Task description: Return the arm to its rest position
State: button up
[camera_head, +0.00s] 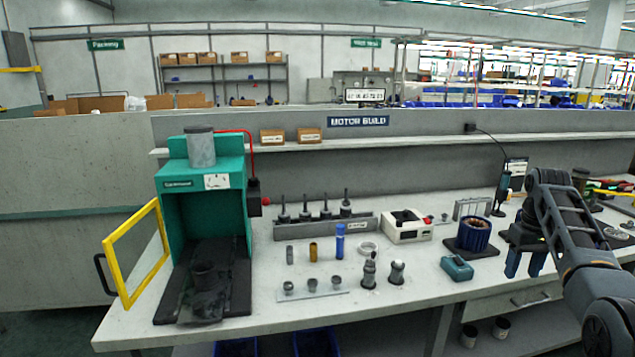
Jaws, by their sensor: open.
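My arm comes in from the lower right and bends over the right part of the bench (420,293). My gripper (525,264) points down near the front edge there, with its two blue fingers apart and nothing visible between them. Whether the fingertips touch anything is hard to tell, but they appear clear of the bench objects.
A green press (203,190) with an open yellow guard (133,255) stands at the left. A tool rack (325,227), a white box (405,226), small metal parts and a teal block (457,268) occupy the middle. Tools lie at the far right. The front strip is mostly clear.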

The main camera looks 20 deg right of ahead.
jog(key=a+f+n+t+h, duration=0.1)
jog(key=a+f+t, duration=0.2)
jog(key=a+f, duration=1.4)
jog(key=s+a+f+t, duration=0.1)
jog(key=s+a+f, duration=0.2)
jog(key=a, duration=0.2)
jog(key=s+a+f+n+t+h, duration=0.1)
jog(key=s+a+f, duration=0.2)
jog(key=a, duration=0.3)
jog(key=s+a+f+t, duration=0.2)
jog(key=s+a+f, duration=0.1)
jog(key=a, duration=0.2)
jog(key=s+a+r+n+t, duration=0.1)
jog(key=s+a+r+t, duration=0.1)
jog(key=s+a+r, duration=0.35)
jog(key=s+a+r+t, duration=0.1)
jog(key=s+a+r, duration=0.1)
jog(key=s+a, duration=0.6)
jog(key=s+a+r+n+t+y, duration=0.1)
jog(key=s+r+t, duration=0.1)
jog(key=s+r, duration=0.5)
jog(key=s+a+r+n+t+y, duration=0.1)
jog(key=s+r+t, duration=0.2)
jog(key=s+r, duration=0.5)
notch_tip(320, 180, up, 6)
jog(key=shift+r, duration=0.15)
